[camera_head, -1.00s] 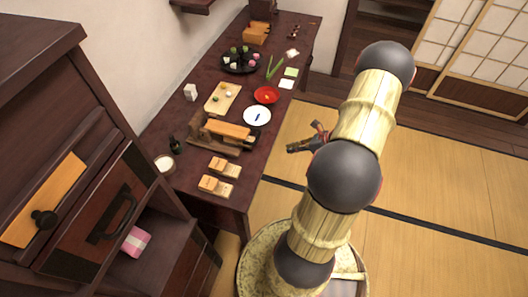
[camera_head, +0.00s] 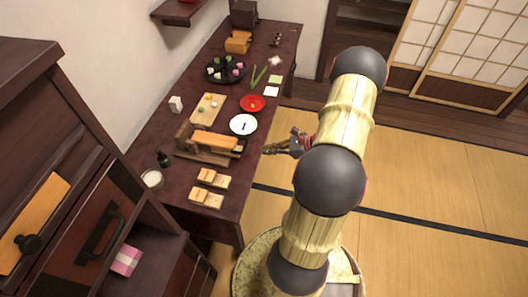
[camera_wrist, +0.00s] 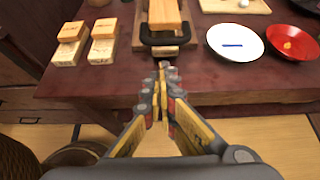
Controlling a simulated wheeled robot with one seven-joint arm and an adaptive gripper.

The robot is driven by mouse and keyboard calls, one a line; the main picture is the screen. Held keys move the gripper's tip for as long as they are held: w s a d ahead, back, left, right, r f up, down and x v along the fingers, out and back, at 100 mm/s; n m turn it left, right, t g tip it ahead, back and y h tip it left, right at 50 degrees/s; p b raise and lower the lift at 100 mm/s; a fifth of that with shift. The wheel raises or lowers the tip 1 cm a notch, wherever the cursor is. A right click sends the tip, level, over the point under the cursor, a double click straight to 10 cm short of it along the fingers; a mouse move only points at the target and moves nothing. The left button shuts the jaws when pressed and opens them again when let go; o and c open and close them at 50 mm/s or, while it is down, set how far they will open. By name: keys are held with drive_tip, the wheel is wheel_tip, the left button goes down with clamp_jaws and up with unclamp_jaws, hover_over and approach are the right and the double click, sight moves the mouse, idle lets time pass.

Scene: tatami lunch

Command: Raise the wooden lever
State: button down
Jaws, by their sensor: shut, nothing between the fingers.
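The wooden lever (camera_head: 215,141) is an orange-brown bar lying flat in a dark wooden frame (camera_head: 192,153) on the long table. In the wrist view the lever (camera_wrist: 165,12) shows at the top centre, with a black U-shaped handle (camera_wrist: 165,40) at its near end. My gripper (camera_head: 270,149) is beside the table's right edge, level with the frame. In the wrist view my gripper (camera_wrist: 164,68) is shut and empty, its tips just in front of and apart from the handle. The far end of the lever is cut off in the wrist view.
Small wooden blocks (camera_wrist: 70,42) stand left of the lever. A white plate (camera_head: 243,125) and a red dish (camera_head: 252,104) lie beyond it, and a dark tray of sweets (camera_head: 226,70) stands farther back. A dark cabinet (camera_head: 60,120) stands at left. The tatami floor at right is clear.

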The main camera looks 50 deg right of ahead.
drive_tip(key=b+x, duration=0.1)
drive_tip(key=x, duration=0.7)
drive_tip(key=shift+w+f+b, duration=0.1)
drive_tip(key=shift+b, duration=0.3)
